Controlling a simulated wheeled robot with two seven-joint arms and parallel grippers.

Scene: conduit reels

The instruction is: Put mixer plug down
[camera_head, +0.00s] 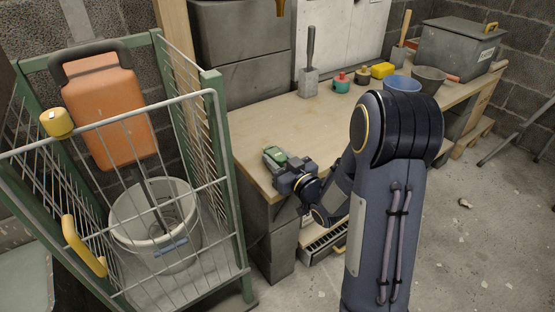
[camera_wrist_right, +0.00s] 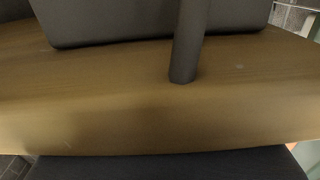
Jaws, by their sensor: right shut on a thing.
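My right gripper (camera_head: 287,167) is low over the left end of the wooden workbench (camera_head: 252,128), near its front corner. It is shut on a small green piece (camera_head: 275,154), which seems to be the mixer plug. I cannot tell whether the plug touches the bench top. In the right wrist view, a dark rod (camera_wrist_right: 187,45) stands over the wood, and its lower end seems to meet the bench surface (camera_wrist_right: 110,95). The plug cannot be made out clearly there. My left gripper is out of view.
A wire cage trolley (camera_head: 212,92) with a bucket (camera_head: 125,225) and an orange container (camera_head: 110,105) stands left. Bare wood lies between these and my gripper.

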